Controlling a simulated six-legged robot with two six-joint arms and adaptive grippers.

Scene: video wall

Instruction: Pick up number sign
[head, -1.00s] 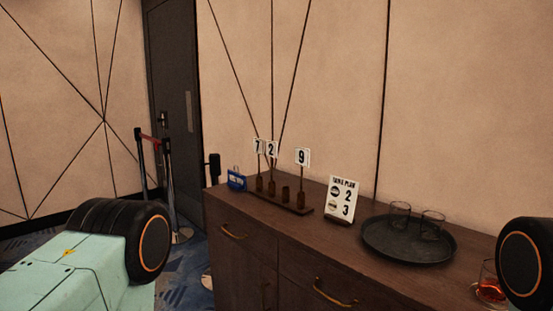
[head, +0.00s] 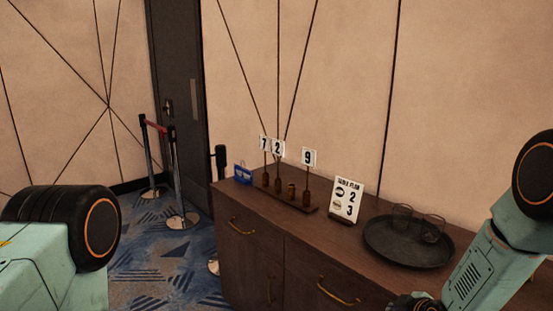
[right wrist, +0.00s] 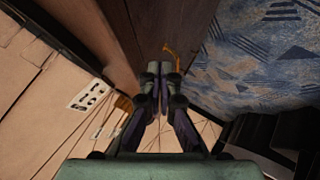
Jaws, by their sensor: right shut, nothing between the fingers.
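Three white number signs stand upright on wooden stems in a dark rack (head: 308,208) on the sideboard: a 7 sign (head: 264,143), a 2 sign (head: 278,147) and a 9 sign (head: 309,157). One brown holder (head: 291,191) between the 2 and the 9 has no sign in it. My right gripper (right wrist: 160,75) is shut and empty in the right wrist view, pointing along the dark sideboard front. In the head view only part of its dark end shows at the bottom edge, right of the signs and apart from them. My left gripper is out of view.
A table plan card (head: 347,199) showing 2 and 3 stands right of the rack. A dark round tray (head: 409,255) with two glasses lies further right. A blue item (head: 242,174) sits left of the rack. Barrier posts (head: 178,185) stand on the carpet at left.

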